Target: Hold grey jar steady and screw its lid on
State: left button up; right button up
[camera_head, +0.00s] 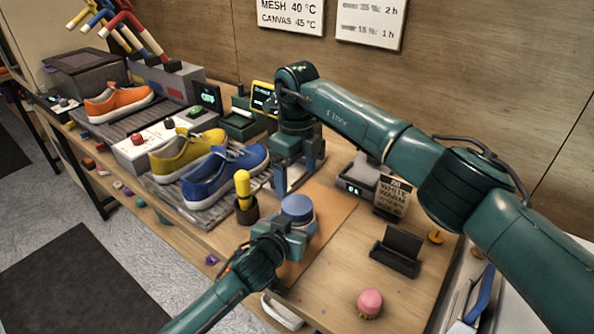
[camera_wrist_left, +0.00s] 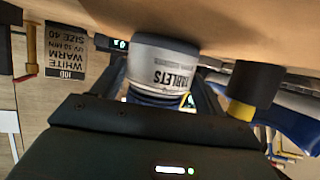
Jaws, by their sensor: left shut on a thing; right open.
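The grey jar (camera_wrist_left: 165,62), labelled TABLETS, stands on the table in front of my left gripper; it appears upside down in the left wrist view. Its blue lid (camera_head: 297,204) sits at the jar's top in the head view and also shows in the left wrist view (camera_wrist_left: 153,98). I cannot tell how tightly it is seated. My left gripper (camera_head: 293,233) is shut on the jar, one finger on each side. My right gripper (camera_head: 294,178) is open and empty, pointing down just behind the jar. The left gripper partly hides the jar's body.
A brown cup with a yellow-handled tool (camera_head: 243,187) stands close left of the jar. Blue (camera_head: 228,175) and yellow (camera_head: 187,154) sneakers lie farther left. A dark stand (camera_head: 397,250), a small sign (camera_head: 394,196) and a pink-topped brush (camera_head: 369,302) are at the right.

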aim_at(297, 204)
jog(key=shift+f, duration=4)
jog(key=c, duration=1)
jog(key=shift+c, duration=0.2)
jog(key=o, duration=1.2)
jog(key=shift+r, duration=0.15)
